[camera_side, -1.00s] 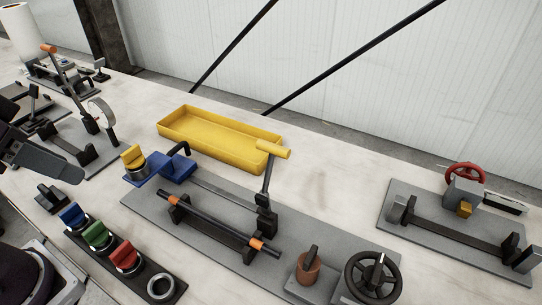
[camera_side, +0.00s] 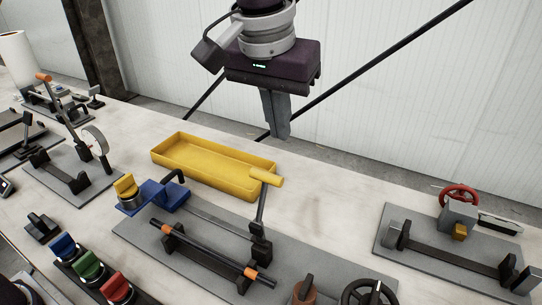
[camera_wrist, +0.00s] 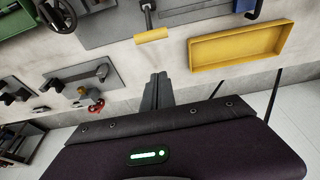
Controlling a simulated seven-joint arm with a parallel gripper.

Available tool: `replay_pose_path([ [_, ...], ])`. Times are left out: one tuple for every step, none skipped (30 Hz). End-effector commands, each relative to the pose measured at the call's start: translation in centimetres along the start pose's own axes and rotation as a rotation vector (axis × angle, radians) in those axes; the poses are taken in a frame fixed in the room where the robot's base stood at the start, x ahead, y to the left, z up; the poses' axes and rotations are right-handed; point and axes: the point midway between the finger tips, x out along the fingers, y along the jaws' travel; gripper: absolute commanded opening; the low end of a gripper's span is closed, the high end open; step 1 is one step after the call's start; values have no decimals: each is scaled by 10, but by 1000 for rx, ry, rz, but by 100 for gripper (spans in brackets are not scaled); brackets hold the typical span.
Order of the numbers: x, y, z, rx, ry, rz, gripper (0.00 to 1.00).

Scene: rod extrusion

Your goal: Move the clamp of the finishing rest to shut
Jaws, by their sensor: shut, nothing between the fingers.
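On the grey centre plate (camera_side: 310,262), a black rod (camera_side: 205,250) with orange bands lies across dark supports. Beside it a lever clamp (camera_side: 260,222) stands nearly upright, with a yellow cross handle (camera_side: 266,177) on top. The yellow handle also shows in the wrist view (camera_wrist: 151,35). No label shows which fixture is the finishing rest. My gripper (camera_side: 278,134) is shut and empty, pointing down in the air. In the side view it appears above and behind the yellow handle, apart from it. Its fingers also show in the wrist view (camera_wrist: 157,90).
A yellow tray (camera_side: 205,172) sits behind the plate. A fixture with a red wheel (camera_side: 459,195) stands right. Blue, green and red knobs (camera_side: 90,264) stand front left. Bench right of the yellow handle is clear.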

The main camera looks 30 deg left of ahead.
Motion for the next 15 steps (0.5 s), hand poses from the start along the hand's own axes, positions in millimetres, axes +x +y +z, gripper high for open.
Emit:
replay_pose_path([
  [12, -1, 1, 0, -4, -3, 0],
  [18, -1, 0, -1, -3, -2, 0],
  [27, -1, 0, 0, -2, -2, 0],
  [33, -1, 1, 0, -3, -2, 0],
  [40, -1, 0, 0, -3, -2, 0],
  [49, -1, 0, 0, -3, -2, 0],
  [55, -1, 0, 1, -2, -2, 0],
  [56, -1, 3, 2, -1, 0, 0],
  [51, 0, 11, 3, 1, 2, 0],
  [49, 0, 16, 2, 2, 2, 0],
  [47, -1, 20, 2, 2, 2, 0],
  [46, 0, 25, 2, 1, 1, 0],
  [44, 0, 28, 2, 1, 1, 0],
  [44, 0, 31, 1, 1, 1, 0],
  [42, 0, 33, 1, 2, 2, 0],
])
